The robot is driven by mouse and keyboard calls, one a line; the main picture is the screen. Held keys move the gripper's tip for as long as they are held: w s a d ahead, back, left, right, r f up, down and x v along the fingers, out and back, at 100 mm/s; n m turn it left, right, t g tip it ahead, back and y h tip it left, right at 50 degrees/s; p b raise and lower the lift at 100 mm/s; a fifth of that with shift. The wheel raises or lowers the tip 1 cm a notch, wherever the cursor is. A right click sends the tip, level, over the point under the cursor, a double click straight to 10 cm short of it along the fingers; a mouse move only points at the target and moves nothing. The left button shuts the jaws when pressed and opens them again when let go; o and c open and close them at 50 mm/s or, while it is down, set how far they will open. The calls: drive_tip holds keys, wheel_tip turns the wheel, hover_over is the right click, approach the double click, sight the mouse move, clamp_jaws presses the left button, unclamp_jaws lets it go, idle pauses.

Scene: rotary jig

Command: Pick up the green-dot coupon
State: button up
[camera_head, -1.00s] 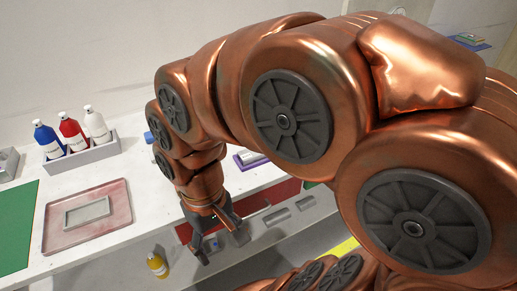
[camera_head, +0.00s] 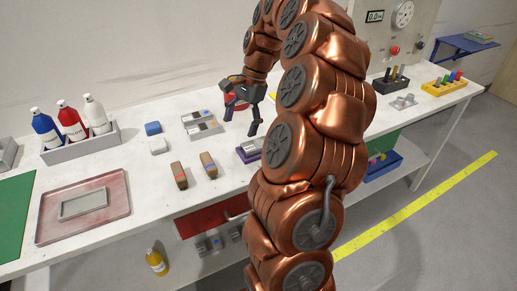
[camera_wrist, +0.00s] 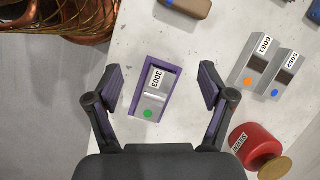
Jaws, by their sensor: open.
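The green-dot coupon (camera_wrist: 149,104) is a grey piece with a white label reading 3003 and a green dot. It lies in a purple frame (camera_wrist: 137,83) on the white table. In the head view the purple frame (camera_head: 246,155) is partly hidden by my arm. My gripper (camera_wrist: 162,84) is open and empty, with one finger on each side of the frame in the wrist view, apart from it. In the head view my gripper (camera_head: 242,114) points down above the table; its exact height is hard to tell.
Orange-dot (camera_wrist: 256,62) and blue-dot (camera_wrist: 283,74) grey pieces lie to the right. A red cylinder (camera_wrist: 257,145) with a tan knob stands near the right finger. Brown blocks (camera_head: 179,175), a bottle rack (camera_head: 82,152) and a red tray (camera_head: 118,208) are on the left.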

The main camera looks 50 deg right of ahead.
sight(259, 143)
drive_tip(key=d+f+m, duration=0.1)
drive_tip(key=d, duration=0.2)
drive_tip(key=s+d+f+m, duration=0.1)
drive_tip(key=d+m, duration=0.1)
drive_tip(key=d, duration=0.1)
drive_tip(key=d+f+m, duration=0.1)
drive_tip(key=d, duration=0.3)
drive_tip(key=shift+s+d+f+m+t+b, duration=0.1)
drive_tip(key=shift+s+f+m+t+b, duration=0.2)
drive_tip(key=shift+s+t+b, duration=0.1)
drive_tip(key=shift+w+p+x, duration=0.15)
drive_tip(key=shift+p+x, duration=0.35)
drive_tip(key=shift+x, duration=1.45)
drive_tip(key=shift+w+p+x, duration=0.2)
drive_tip(key=shift+p+x, duration=0.25)
drive_tip(key=shift+x, duration=1.5)
drive_tip(key=shift+d, duration=0.1)
drive_tip(key=shift+c, duration=0.2)
drive_tip(key=c, duration=1.3)
